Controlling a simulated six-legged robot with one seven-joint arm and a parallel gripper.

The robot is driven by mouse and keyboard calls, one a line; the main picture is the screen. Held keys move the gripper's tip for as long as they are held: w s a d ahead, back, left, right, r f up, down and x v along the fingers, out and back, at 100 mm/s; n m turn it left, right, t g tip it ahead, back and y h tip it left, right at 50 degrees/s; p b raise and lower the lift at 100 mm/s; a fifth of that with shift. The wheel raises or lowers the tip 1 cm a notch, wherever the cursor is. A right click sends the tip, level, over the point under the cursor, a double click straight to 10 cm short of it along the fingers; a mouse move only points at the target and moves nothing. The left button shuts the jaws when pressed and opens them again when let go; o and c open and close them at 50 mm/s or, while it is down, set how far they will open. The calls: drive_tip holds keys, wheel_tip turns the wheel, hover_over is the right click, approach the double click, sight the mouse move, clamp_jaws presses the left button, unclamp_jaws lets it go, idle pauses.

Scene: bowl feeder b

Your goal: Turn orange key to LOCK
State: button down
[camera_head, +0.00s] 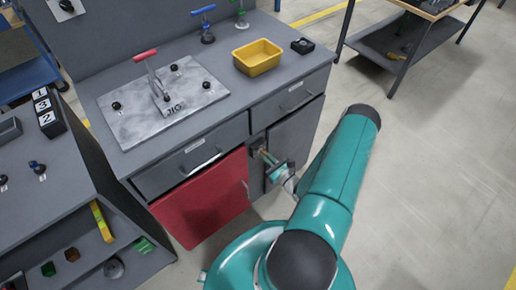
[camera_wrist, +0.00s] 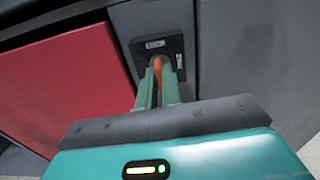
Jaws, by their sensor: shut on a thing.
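The orange key (camera_wrist: 157,66) sits at a dark lock plate (camera_wrist: 178,50) on the front of the grey cabinet. My gripper (camera_wrist: 157,82) is shut on the key, with a finger on each side of it. The plate carries small light labels, too blurred to read. In the head view, my gripper (camera_head: 264,156) reaches the cabinet front between the red door and the grey door. The key is mostly hidden there by the fingers, and its exact turn angle cannot be told.
A red door (camera_head: 205,198) is left of my gripper, and a grey door (camera_head: 295,140) is right of it. Drawers with handles (camera_head: 200,163) are above. A yellow bin (camera_head: 257,57) and a jig plate (camera_head: 163,100) are on the bench top. Open floor lies to the right.

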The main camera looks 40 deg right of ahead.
drive_tip(key=shift+n, duration=0.4)
drive_tip(key=c, duration=1.5)
unclamp_jaws()
drive_tip(key=s, duration=0.7)
drive_tip(key=shift+d, duration=0.1)
